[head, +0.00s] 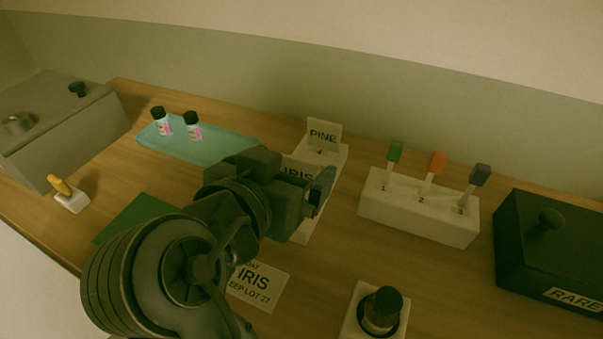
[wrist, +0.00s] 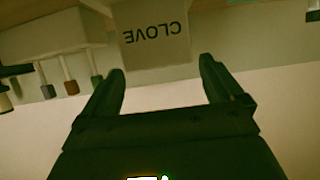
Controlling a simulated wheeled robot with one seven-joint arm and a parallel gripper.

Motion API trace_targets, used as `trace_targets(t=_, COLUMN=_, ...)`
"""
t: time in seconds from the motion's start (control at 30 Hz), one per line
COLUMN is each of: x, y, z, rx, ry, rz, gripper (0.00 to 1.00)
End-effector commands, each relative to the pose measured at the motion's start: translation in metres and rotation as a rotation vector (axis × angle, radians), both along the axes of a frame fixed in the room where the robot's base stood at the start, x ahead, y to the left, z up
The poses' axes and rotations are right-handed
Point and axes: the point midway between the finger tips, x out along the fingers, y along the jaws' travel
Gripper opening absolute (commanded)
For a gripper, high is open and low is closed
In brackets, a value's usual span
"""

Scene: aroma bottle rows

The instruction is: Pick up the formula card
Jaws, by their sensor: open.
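A pale rack (head: 338,160) on the table holds upright cards. A card reading PINE (head: 323,133) stands at its back, and a card reading IRIS (head: 294,171) is in front, partly hidden by my gripper (head: 318,192). In the wrist view a card reading CLOVE (wrist: 156,46) appears upside down, ahead of and between the fingers of my gripper (wrist: 161,68). The fingers are open and nothing is between them. I cannot tell which is the formula card.
A white stand (head: 415,212) with green, orange and grey-topped sticks is right of the rack. A black RARE box (head: 553,245) is far right. A teal tray (head: 215,148) with two bottles, a green mat (head: 138,217) and a grey box (head: 62,125) are left.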

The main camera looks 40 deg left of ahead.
Motion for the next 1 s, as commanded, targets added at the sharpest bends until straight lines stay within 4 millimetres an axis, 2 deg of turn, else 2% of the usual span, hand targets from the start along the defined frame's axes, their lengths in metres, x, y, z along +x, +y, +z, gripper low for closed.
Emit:
trace_targets(t=0.3, x=0.036, y=0.010, z=-0.017, rx=-0.002, ry=0.001, rz=-0.001, gripper=0.94)
trace_targets(t=0.6, x=0.040, y=0.011, z=-0.020, rx=0.000, ry=0.000, rz=0.000, gripper=0.94)
trace_targets(t=1.0, x=0.039, y=0.011, z=-0.019, rx=0.000, ry=0.000, rz=0.000, gripper=0.55)
